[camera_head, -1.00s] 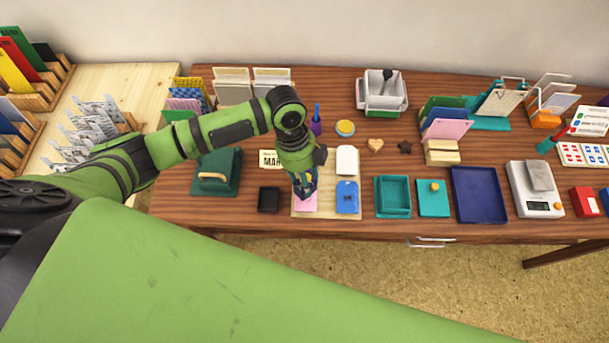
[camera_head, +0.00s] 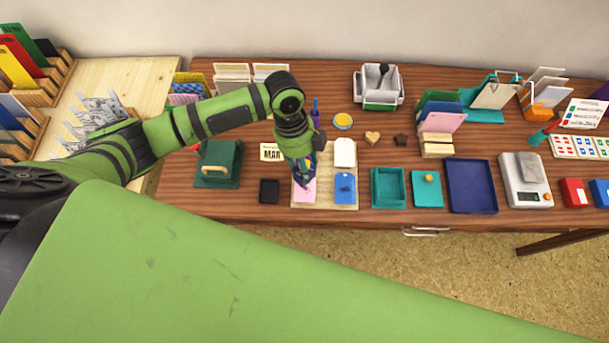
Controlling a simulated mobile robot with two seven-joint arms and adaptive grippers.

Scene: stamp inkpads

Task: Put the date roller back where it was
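My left gripper (camera_head: 304,180) points down over a pink card (camera_head: 304,192) on the pale board (camera_head: 326,202). Something dark blue shows at its fingers, low over the card. I cannot tell whether this is the date roller or part of the fingers, nor whether it touches the card. No other thing is clearly recognisable as the date roller. A blue tag (camera_head: 344,188) and a white tag (camera_head: 345,152) lie on the same board. My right gripper is not in view.
A black pad (camera_head: 269,191) and a green box (camera_head: 219,163) are left of the board. Teal trays (camera_head: 374,203), a blue tray (camera_head: 472,187) and a scale (camera_head: 527,196) stand to its right. A purple-handled item (camera_head: 315,114) stands behind my gripper.

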